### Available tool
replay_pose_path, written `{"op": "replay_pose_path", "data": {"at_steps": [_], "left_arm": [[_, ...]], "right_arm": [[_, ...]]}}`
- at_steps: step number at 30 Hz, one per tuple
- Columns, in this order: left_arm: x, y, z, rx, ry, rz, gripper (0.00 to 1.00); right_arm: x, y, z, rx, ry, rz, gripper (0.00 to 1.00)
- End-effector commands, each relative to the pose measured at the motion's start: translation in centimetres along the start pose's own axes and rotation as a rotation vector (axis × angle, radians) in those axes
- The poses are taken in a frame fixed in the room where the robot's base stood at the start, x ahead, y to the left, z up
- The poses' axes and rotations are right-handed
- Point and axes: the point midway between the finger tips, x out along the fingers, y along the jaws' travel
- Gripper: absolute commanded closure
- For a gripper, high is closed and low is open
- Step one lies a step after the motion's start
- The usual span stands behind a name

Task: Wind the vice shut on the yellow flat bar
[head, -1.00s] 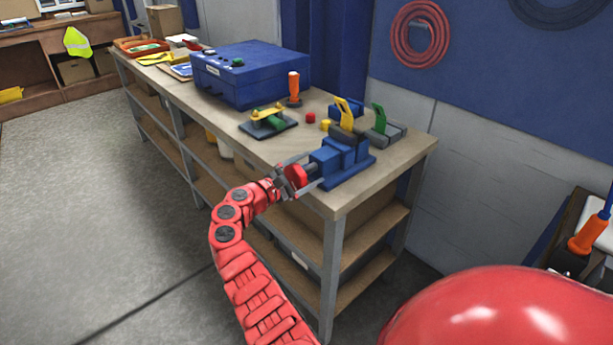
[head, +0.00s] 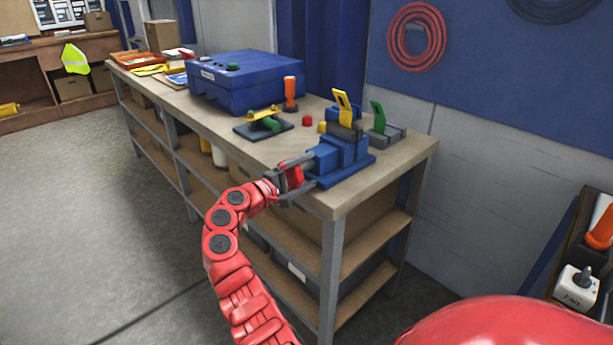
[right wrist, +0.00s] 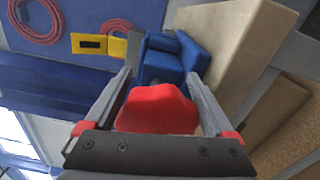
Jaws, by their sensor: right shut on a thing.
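The blue vice (head: 340,158) stands at the near right corner of the workbench; it also shows in the right wrist view (right wrist: 165,62). The yellow flat bar (head: 342,106) stands up, slightly tilted, at the vice's dark jaw block; it also shows in the right wrist view (right wrist: 117,47). I cannot tell whether both jaws touch it. The vice's red handle (right wrist: 158,110) sits between the fingers of my right gripper (head: 297,176), which is shut on it at the vice's near end. My left gripper is not in view.
A green upright piece (head: 378,117) stands right of the vice. A red cube (head: 307,120), a yellow cube (head: 322,127), a toggle clamp (head: 264,124), an orange-handled tool (head: 290,92) and a blue case (head: 235,82) are on the workbench (head: 250,150). The floor at left is clear.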

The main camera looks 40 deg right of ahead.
Motion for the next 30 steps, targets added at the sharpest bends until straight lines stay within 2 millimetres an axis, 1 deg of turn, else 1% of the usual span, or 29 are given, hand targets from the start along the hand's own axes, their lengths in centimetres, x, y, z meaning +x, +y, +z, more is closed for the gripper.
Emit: {"op": "replay_pose_path", "data": {"at_steps": [1,13,14,15,22,24,26,28,30], "left_arm": [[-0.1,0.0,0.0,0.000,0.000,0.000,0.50],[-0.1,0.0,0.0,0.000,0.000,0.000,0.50],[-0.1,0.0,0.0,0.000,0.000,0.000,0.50],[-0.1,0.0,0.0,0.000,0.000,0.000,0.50],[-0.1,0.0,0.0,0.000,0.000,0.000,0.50],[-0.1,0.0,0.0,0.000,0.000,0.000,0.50],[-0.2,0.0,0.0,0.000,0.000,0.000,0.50],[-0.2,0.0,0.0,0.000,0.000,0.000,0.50],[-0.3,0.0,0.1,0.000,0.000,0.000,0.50]], "right_arm": [[-0.1,-0.2,-0.2,0.003,0.005,-0.003,0.67],[-0.1,0.0,-0.2,0.010,0.006,-0.002,0.67],[-0.1,0.0,-0.2,0.010,0.006,-0.002,0.08],[-0.1,0.0,-0.2,0.010,0.006,-0.002,0.01],[-0.1,0.0,-0.1,0.010,0.003,-0.001,0.00],[-0.3,0.0,-0.1,0.010,0.003,0.000,0.00],[-0.9,0.0,-0.1,0.010,0.003,0.000,0.00],[-1.9,0.0,-0.1,0.011,0.004,-0.001,0.00],[-3.4,0.0,-0.2,0.013,0.008,0.000,0.00]]}}
